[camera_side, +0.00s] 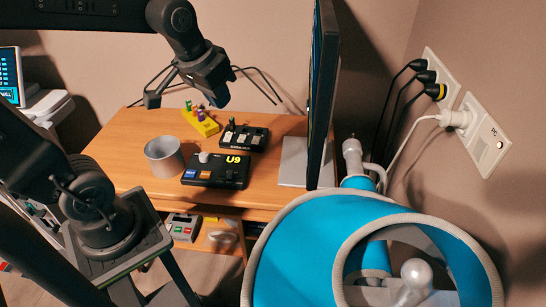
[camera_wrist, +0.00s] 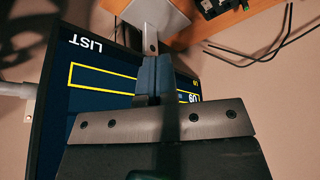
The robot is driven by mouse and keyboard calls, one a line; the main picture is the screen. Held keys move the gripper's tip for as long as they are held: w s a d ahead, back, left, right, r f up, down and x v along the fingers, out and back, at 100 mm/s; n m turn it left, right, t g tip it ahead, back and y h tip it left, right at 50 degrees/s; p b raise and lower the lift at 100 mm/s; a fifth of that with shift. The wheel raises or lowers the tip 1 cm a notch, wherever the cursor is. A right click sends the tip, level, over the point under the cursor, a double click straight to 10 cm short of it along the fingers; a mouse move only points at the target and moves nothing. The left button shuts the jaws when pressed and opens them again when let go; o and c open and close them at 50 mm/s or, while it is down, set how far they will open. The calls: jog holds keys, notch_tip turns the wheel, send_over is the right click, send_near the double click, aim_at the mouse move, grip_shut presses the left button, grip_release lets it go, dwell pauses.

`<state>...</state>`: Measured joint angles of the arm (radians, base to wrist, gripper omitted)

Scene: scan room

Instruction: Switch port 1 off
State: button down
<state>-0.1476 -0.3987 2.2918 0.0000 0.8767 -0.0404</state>
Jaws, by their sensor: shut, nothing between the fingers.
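A black box with a row of pale switches (camera_side: 244,137) lies at the back of the desk. Its markings are too small to read, so I cannot tell which switch is port 1. Part of a dark box (camera_wrist: 222,6) shows at the top edge of the wrist view. My gripper (camera_side: 216,96) hangs above the back of the desk, above and a little left of the switch box, apart from it. In the wrist view its fingers (camera_wrist: 155,68) are together and hold nothing, with the monitor behind them.
A black "U9" box (camera_side: 215,171) with coloured buttons and a white knob lies in front. A grey cup (camera_side: 164,157) and a yellow holder (camera_side: 202,122) stand to the left. The monitor (camera_side: 322,90) rises at the right. Thin cables run behind the desk.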

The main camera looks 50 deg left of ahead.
jog(key=s+d+m+t, duration=0.1)
jog(key=s+d+m, duration=0.1)
jog(key=s+d, duration=0.2)
jog(key=s, duration=0.3)
jog(key=shift+s+h, duration=0.3)
jog(key=shift+s, duration=0.1)
jog(key=shift+w, duration=0.1)
jog(key=n+g+y, duration=0.1)
jog(key=n+g, duration=0.3)
jog(key=n, duration=2.2)
send_over(229, 134)
jog(key=s+d, duration=0.1)
jog(key=s, duration=0.1)
notch_tip(229, 134, down, 15)
jog(key=shift+w+r, duration=0.15)
jog(key=shift+w, duration=0.1)
jog(key=shift+d, duration=0.1)
jog(key=f, duration=0.9)
jog(key=w+a+f, duration=0.1)
jog(key=f, duration=0.4)
jog(key=shift+w, duration=0.1)
